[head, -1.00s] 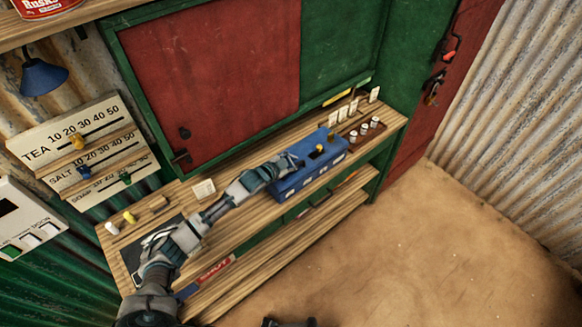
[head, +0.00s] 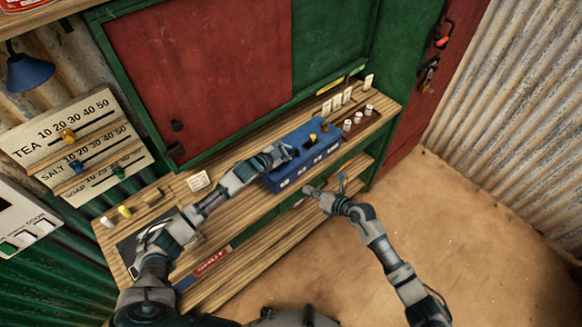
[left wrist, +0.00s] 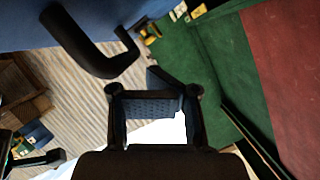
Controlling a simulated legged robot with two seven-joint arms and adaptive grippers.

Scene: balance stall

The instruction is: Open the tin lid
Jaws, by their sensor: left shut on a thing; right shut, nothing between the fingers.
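The blue tin (head: 325,163) is a long box on the wooden counter, with small white labels on its front and a yellow knob and dark fittings on top. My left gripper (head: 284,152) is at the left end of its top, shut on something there. The gripper hides the held part, so I cannot tell exactly what it is. In the left wrist view, a blue surface (left wrist: 50,14) with a dark curved handle (left wrist: 90,50) is near my left fingers (left wrist: 152,100). My right gripper (head: 316,192) is shut and empty, low in front of the tin at the counter's front edge.
White cards (head: 340,97) and small white-topped pots (head: 358,117) stand behind and right of the tin. A green-framed hatch with a red panel (head: 200,75) rises behind the counter (head: 235,213). Sliding price boards hang at left. Open sandy floor (head: 470,230) lies at right.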

